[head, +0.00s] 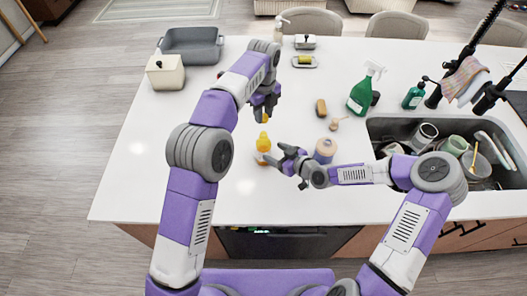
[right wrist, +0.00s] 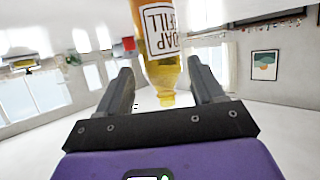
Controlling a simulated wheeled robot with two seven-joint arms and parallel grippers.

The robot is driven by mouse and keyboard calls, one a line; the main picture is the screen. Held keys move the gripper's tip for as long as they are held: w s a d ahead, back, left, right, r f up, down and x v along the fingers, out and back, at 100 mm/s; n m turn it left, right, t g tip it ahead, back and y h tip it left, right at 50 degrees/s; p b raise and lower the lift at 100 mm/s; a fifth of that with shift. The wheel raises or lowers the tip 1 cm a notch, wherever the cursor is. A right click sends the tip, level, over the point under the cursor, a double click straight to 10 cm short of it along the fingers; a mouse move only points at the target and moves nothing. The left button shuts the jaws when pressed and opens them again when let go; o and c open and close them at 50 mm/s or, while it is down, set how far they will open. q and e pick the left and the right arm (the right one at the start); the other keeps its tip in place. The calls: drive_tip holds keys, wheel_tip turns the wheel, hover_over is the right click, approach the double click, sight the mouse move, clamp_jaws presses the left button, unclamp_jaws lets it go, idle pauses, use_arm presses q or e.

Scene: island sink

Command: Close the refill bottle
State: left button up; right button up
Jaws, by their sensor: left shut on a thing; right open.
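The refill bottle (head: 263,146), with a yellow top part and a pale label, stands upright on the white island counter. In the right wrist view the bottle (right wrist: 160,45) shows amber contents and a printed label, in line with the gap between my right fingers. My right gripper (head: 277,156) is open just right of the bottle; I cannot tell whether it touches it. My left gripper (head: 265,103) is shut on a small yellow piece (head: 265,118), which looks like the cap. The piece is above the bottle in the picture, apart from it; the fingers partly hide it.
A pinkish jar (head: 325,150) stands right of my right gripper. A brown sponge (head: 321,107), a green spray bottle (head: 362,92) and a sink (head: 382,127) full of dishes are farther right. A grey tub (head: 192,43) is at the back left. The counter's left front is clear.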

drive_tip(key=shift+x, duration=2.55)
drive_tip(key=shift+c, duration=0.5)
drive_tip(key=c, duration=1.1)
use_arm(q)
hover_over(264, 134)
drive_tip(key=shift+w+a+f, duration=0.1)
drive_tip(key=shift+f, duration=2.4)
use_arm(e)
drive_tip(key=shift+o, duration=0.2)
use_arm(q)
drive_tip(key=shift+f, duration=0.9)
drive_tip(key=shift+f, duration=0.55)
use_arm(e)
clamp_jaws()
